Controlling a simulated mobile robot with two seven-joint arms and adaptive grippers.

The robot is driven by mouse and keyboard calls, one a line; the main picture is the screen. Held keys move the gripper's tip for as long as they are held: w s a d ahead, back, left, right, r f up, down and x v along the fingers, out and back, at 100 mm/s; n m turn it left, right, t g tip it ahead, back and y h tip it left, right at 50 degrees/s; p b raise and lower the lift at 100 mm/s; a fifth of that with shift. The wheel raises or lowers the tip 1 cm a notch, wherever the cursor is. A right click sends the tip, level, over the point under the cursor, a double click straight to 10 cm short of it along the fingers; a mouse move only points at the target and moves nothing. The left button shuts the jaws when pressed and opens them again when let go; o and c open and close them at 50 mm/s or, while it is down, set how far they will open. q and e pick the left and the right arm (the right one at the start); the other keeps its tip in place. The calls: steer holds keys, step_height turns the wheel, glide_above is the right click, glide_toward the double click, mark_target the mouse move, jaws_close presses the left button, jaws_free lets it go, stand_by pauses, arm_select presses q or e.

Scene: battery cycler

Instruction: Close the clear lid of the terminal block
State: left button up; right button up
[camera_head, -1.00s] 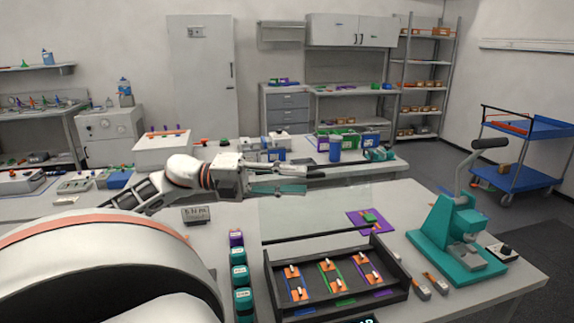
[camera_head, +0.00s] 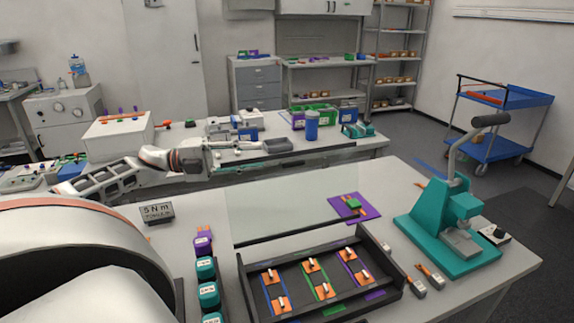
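The terminal block (camera_head: 240,281) is a dark open-topped tray on the near table, with blue, green and purple strips and orange terminals inside. Its clear lid (camera_head: 285,213) is a transparent sheet raised behind the block along its rear edge. The table and a purple mat show through or beside it. My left gripper (camera_head: 235,150) is at the end of the white arm from the left, beyond and left of the lid, apart from it. Its fingers blend with items on the back table, so their opening is unclear. My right gripper is not in view.
Teal and purple labelled blocks (camera_head: 206,268) stand in a row left of the terminal block. A teal lever press (camera_head: 452,225) stands to its right, near small orange-grey tools (camera_head: 430,277). A torque display (camera_head: 157,212) sits at the left. The back table (camera_head: 340,150) is cluttered.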

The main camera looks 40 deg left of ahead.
mark_target(285, 163)
arm_select(q)
steer(key=w+d+f, duration=0.1)
steer(key=w, duration=0.1)
steer(key=w+d+n+b, duration=0.1)
steer(key=d, duration=0.1)
steer(key=w+d+f+n, duration=0.1)
steer(key=w, duration=0.1)
steer(key=shift+w+d+f+h, duration=0.3)
steer(key=shift+w+f+h, duration=0.05)
steer(key=shift+h, duration=0.05)
steer(key=shift+w+d+b, duration=0.35)
steer(key=shift+w+d, duration=0.05)
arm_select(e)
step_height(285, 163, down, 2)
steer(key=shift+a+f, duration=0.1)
arm_select(q)
steer(key=shift+r, duration=0.1)
jaws_close()
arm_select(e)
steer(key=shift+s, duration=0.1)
